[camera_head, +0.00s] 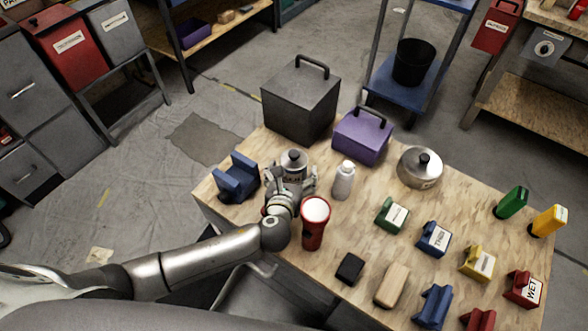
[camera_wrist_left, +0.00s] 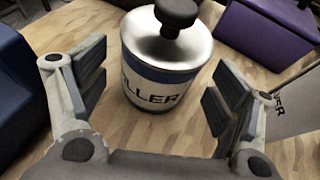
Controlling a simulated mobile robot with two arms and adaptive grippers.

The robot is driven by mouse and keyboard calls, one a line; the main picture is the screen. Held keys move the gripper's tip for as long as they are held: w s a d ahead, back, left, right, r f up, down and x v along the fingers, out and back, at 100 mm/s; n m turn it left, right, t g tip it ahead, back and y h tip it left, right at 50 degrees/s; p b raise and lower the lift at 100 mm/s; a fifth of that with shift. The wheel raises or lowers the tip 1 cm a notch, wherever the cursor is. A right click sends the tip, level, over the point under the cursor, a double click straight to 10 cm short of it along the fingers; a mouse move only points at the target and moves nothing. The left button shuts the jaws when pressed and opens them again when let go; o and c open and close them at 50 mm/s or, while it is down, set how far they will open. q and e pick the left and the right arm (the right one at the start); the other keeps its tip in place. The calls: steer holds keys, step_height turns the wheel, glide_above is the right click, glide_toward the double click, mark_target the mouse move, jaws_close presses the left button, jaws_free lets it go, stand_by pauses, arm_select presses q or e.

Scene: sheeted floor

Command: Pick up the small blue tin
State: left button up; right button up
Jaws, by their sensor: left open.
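A small tin (camera_head: 294,161) with a silver lid and black knob stands upright on the wooden table. In the left wrist view the tin (camera_wrist_left: 160,75) shows a blue band and a pale label whose visible letters read "LLER". My left gripper (camera_head: 290,184) is at the near side of the tin. In the left wrist view the open fingers (camera_wrist_left: 158,88) are on either side of the tin's near part, with gaps between pads and tin. The tin's lower part is hidden by the gripper in the head view. My right gripper is not in view.
A red cup (camera_head: 314,232) stands close right of my left wrist. A blue block-like holder (camera_head: 237,181) is left of the tin, a white bottle (camera_head: 343,184) right. A dark box (camera_head: 300,105) and purple box (camera_head: 360,140) stand behind. Several coloured blocks occupy the table's right.

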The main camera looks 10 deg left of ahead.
arm_select(q)
steer(key=shift+x, duration=1.5)
steer(key=c, duration=1.1)
steer(key=shift+c, duration=1.2)
steer(key=shift+r, duration=0.1)
